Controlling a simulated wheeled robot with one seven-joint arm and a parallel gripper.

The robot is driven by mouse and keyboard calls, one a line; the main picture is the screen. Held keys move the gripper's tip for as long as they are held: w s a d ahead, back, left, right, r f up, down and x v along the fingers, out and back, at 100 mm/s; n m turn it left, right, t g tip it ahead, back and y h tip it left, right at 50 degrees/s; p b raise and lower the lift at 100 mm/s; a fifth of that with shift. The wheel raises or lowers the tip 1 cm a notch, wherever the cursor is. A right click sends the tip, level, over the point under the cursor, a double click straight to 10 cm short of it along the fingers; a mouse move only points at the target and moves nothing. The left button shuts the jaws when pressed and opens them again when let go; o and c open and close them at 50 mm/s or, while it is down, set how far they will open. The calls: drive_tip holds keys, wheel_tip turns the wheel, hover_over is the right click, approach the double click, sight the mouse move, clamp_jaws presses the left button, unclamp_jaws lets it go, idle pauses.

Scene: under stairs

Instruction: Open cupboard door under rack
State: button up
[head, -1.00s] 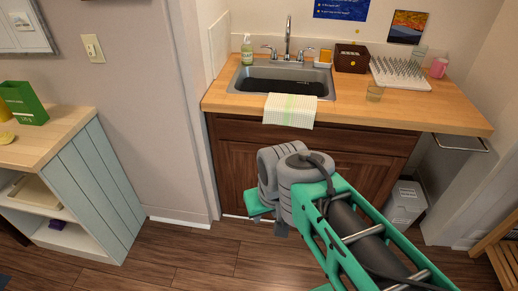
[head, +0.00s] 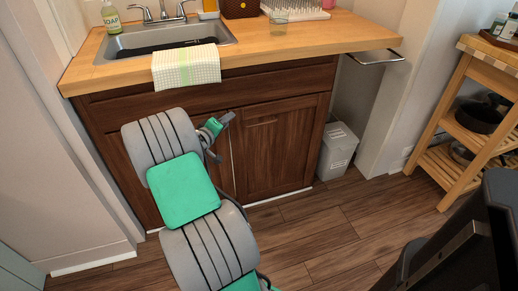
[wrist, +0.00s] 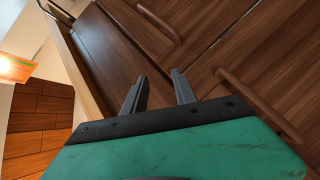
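The dark wood cupboard has a right door (head: 282,150) below the side of the counter with the white spiked rack (head: 296,9). The door is shut, with a bar handle (head: 262,123) near its top. My gripper (head: 228,119) is in front of the cupboard near this door's upper left corner, left of the handle. In the wrist view its two fingers (wrist: 159,90) are apart with nothing between them. The right door's handle appears ahead of them in the wrist view (wrist: 160,22), not touched. The left door's handle (wrist: 258,100) lies to the right there. My arm hides much of the left door.
The wooden counter (head: 330,38) overhangs the doors, with a towel (head: 186,68) over its front edge. A metal rail (head: 376,57) sticks out at its right end. A grey bin (head: 338,150) stands right of the cupboard. The floor (head: 300,225) before the right door is clear.

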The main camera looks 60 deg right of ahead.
sight(262, 124)
drive_tip(key=s+d+f+n+g+h+b, duration=0.1)
drive_tip(key=s+d+f+n+h+b, duration=0.25)
drive_tip(key=s+d+f, duration=0.5)
drive_tip(key=shift+h, duration=0.25)
drive_tip(key=d+b, duration=0.1)
drive_tip(key=d, duration=0.2)
drive_tip(key=w+d, duration=0.1)
drive_tip(key=d, duration=0.2)
drive_tip(key=shift+w+b, duration=0.15)
drive_tip(key=shift+b, duration=0.2)
clamp_jaws()
